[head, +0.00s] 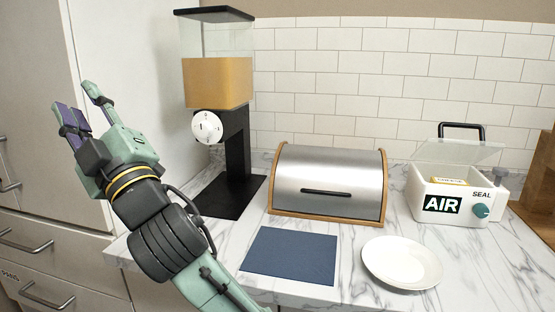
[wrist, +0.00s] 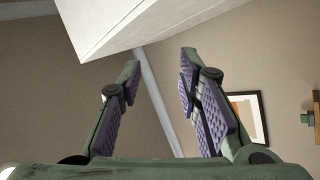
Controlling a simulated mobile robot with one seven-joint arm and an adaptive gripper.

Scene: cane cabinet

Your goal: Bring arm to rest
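My gripper (head: 80,108) is raised at the left of the head view, in front of the white cabinet and clear of the counter. Its fingers point up and to the left. In the wrist view the two purple-padded fingers (wrist: 158,95) stand apart with nothing between them. My gripper is open and touches nothing that I can see.
A dispenser (head: 217,82) stands at the back of the marble counter. A steel bread box (head: 328,177), blue mat (head: 290,256), white plate (head: 401,262) and white AIR/SEAL container (head: 419,210) lie rightward. Cabinet handles (head: 45,297) are lower left. The wrist view shows a picture frame (wrist: 250,114).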

